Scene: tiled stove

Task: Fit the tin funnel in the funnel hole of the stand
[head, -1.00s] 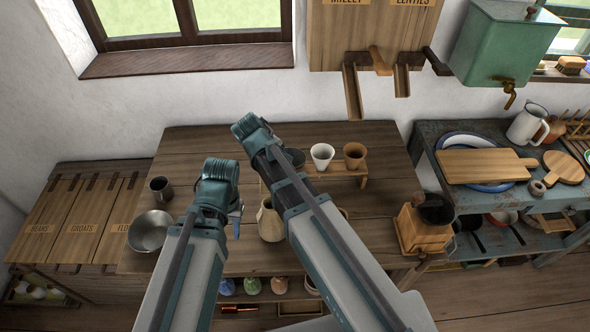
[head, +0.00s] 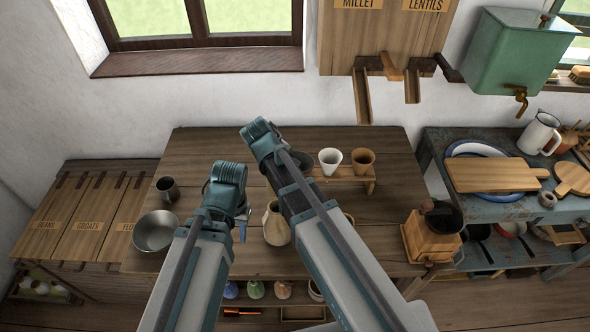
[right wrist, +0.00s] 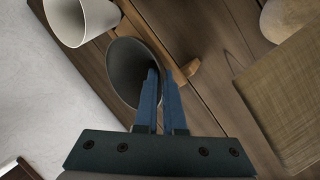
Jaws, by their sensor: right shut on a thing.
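The tin funnel (right wrist: 126,68) is a dark grey cone, seen mouth-on in the right wrist view. My right gripper (right wrist: 151,78) is shut on its rim with blue fingers. In the head view the funnel shows as a dark shape (head: 304,158), partly behind my right arm. The wooden stand (head: 351,180) is a low bench at the back of the table; its left part is hidden by my arm. The funnel is at this end; I cannot tell whether it sits in the hole. My left gripper (head: 242,229) hangs above the table; its jaw opening is unclear.
A white cup (head: 330,158) and a brown cup (head: 363,159) sit in the stand. A cream jug (head: 275,226) stands in front. A metal bowl (head: 155,231) and dark mug (head: 167,188) are at left. A wooden grinder (head: 431,240) is at the right edge.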

